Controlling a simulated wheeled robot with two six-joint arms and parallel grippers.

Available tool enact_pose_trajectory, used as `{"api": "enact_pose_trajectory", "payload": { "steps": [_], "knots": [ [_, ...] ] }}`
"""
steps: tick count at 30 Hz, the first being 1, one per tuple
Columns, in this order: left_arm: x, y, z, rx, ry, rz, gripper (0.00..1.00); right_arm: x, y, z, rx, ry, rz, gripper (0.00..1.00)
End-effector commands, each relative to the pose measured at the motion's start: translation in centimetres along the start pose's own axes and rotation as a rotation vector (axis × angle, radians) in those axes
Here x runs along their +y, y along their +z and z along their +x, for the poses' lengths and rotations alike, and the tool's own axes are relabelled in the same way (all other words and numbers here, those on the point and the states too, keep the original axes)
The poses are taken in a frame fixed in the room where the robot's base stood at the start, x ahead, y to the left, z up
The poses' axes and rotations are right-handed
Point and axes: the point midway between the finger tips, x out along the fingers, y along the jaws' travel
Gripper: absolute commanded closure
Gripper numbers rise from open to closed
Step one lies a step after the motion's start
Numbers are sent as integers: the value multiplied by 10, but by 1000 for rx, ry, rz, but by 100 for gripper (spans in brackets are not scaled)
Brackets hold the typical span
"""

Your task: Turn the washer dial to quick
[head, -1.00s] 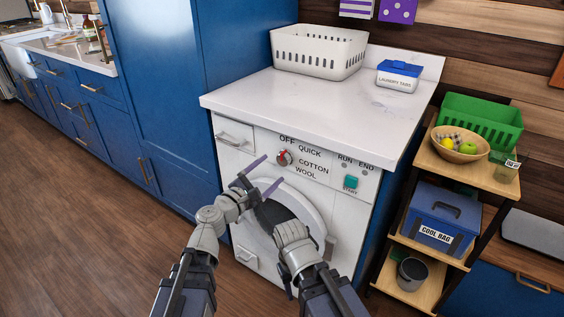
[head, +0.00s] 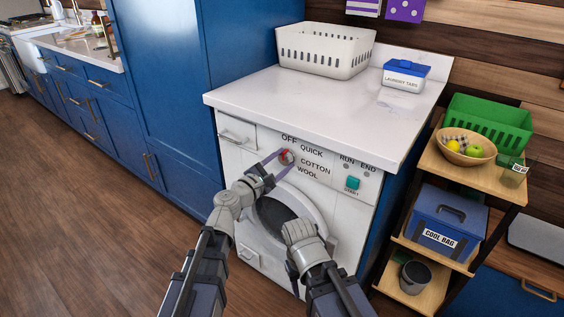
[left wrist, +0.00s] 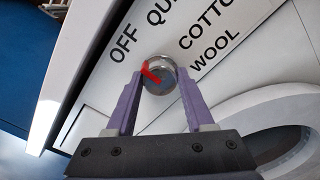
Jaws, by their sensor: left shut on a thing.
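The washer dial (head: 287,157) is a round silver knob with a red pointer on the white washer front (head: 345,222). In the left wrist view the dial (left wrist: 163,84) has its red pointer toward the OFF label (left wrist: 124,43). The QUICK label (head: 311,151) is to the upper right of the dial, with COTTON and WOOL below it. My left gripper (left wrist: 160,75) has its purple fingers on either side of the dial, shut on it. My right gripper (head: 293,271) is low in front of the washer door, and its fingers are mostly hidden.
The round door (head: 322,222) is below the dial. The green START button (head: 352,183) is to its right. A white basket (head: 325,66) and a laundry tabs box (head: 404,86) stand on the counter (head: 240,100). A wooden shelf unit (head: 482,180) stands at the right.

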Motion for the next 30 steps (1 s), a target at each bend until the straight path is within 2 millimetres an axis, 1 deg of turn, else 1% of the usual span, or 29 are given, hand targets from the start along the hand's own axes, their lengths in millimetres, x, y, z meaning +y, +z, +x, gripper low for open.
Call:
{"api": "enact_pose_trajectory", "payload": {
  "steps": [1,2,12,17,22,26,30],
  "knots": [
    [0,0,0,0,0,0,59,0,0,0,0,0,0,50],
    [0,0,0,0,-1,0,62,0,0,0,0,0,0,50],
    [0,0,0,0,-1,1,100,0,0,0,0,0,0,50],
    [0,0,0,0,-1,7,100,0,0,0,0,0,0,50],
    [-1,0,0,0,-1,53,100,0,0,0,0,0,0,50],
    [-1,0,0,0,-1,130,100,0,0,0,0,0,0,50],
    [-1,0,0,-1,-1,244,100,0,0,1,0,0,0,50]
  ]
}}
